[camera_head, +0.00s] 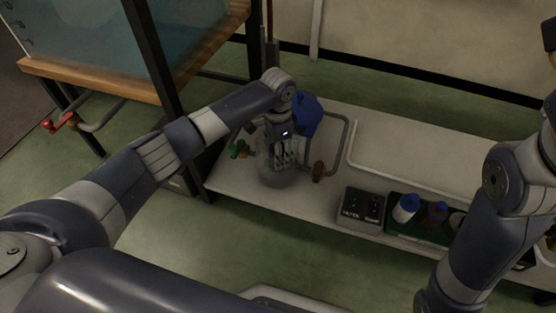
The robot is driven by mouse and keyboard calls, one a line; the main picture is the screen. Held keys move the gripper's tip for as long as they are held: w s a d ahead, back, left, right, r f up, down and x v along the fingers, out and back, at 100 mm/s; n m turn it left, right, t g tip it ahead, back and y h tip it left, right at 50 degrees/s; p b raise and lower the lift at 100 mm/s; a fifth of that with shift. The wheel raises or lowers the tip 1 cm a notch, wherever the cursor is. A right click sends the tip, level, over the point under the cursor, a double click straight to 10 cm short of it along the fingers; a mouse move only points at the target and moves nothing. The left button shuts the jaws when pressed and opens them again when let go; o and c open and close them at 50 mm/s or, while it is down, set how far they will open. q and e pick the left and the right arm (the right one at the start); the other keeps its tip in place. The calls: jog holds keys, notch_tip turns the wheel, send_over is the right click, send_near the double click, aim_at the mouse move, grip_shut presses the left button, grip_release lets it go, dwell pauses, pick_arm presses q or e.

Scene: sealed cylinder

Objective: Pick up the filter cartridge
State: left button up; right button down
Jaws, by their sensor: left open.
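My left gripper (284,158) points down and is open, at the clear cylinder (275,178) on the low bench. Its fingers overlap the cylinder in the picture, and I cannot tell how deep inside they are. I cannot make out the filter cartridge; the gripper and the see-through wall leave it unclear. A blue rounded part (307,115) shows just behind my left wrist. My right arm comes in at the right, but its gripper is not in view.
A grey control box (361,209) and a dark green tray (400,229) with bottles stand to the right. A dark frame post rises at the left.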

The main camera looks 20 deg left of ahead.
pick_arm(q)
jog(key=shift+f, duration=0.2)
jog(key=shift+c, duration=0.5)
jog(key=c, duration=0.8)
